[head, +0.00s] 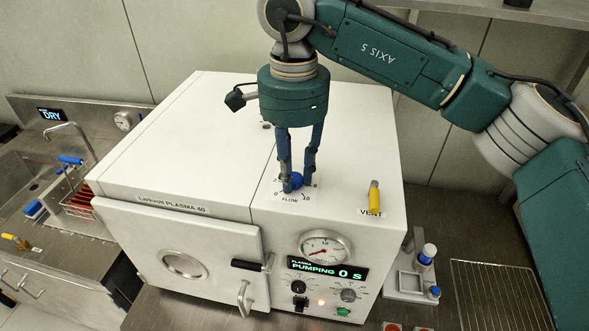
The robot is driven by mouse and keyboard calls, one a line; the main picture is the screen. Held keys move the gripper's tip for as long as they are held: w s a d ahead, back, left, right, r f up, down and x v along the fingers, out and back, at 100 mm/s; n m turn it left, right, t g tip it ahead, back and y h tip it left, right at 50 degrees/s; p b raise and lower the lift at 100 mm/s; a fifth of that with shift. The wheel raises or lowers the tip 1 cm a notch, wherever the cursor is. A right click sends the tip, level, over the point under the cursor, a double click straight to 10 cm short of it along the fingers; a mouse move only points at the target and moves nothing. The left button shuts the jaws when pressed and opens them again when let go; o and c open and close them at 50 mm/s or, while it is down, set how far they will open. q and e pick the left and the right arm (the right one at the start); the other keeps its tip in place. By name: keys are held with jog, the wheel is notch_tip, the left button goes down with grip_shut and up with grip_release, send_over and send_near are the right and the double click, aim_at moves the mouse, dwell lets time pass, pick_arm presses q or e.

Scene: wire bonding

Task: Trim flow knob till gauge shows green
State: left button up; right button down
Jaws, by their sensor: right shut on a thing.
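The white plasma machine (170,140) fills the middle of the head view. Its blue flow knob (297,180) sits on the top panel above a printed FLOW scale with 0 and 10 marks. My right gripper (298,184) reaches down from above with its fingers shut on the flow knob, partly hiding it. The round gauge (325,247) is on the front panel; its dial has coloured marks and a needle, but which zone the needle is in is too small to tell. The display (328,270) below reads PUMPING 0 s. My left gripper is not in view.
A yellow vent handle (375,197) stands right of the flow knob. The chamber door (185,262) appears shut. Small knobs and a green button (343,311) sit below the display. A sink with a tap (68,130) is at left, a wire rack (500,292) at right.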

jog(key=shift+m+b, duration=0.3)
jog(key=m+b, duration=0.2)
jog(key=m, duration=0.1)
jog(key=shift+a+f+b, duration=0.1)
jog(key=shift+b, duration=0.3)
jog(key=m+b, duration=0.2)
jog(key=m, duration=0.2)
jog(key=m+b, duration=0.1)
jog(key=m, duration=0.2)
jog(key=shift+m, duration=0.3)
jog(key=m, duration=0.2)
jog(key=m+b, duration=0.2)
jog(key=m, duration=0.1)
jog(key=shift+w+r+m, duration=0.1)
jog(key=shift+r+m, duration=0.15)
jog(key=shift+m, duration=0.05)
jog(key=shift+r+m+b, duration=0.1)
jog(key=shift+m+b, duration=0.85)
jog(key=shift+m, duration=1.25)
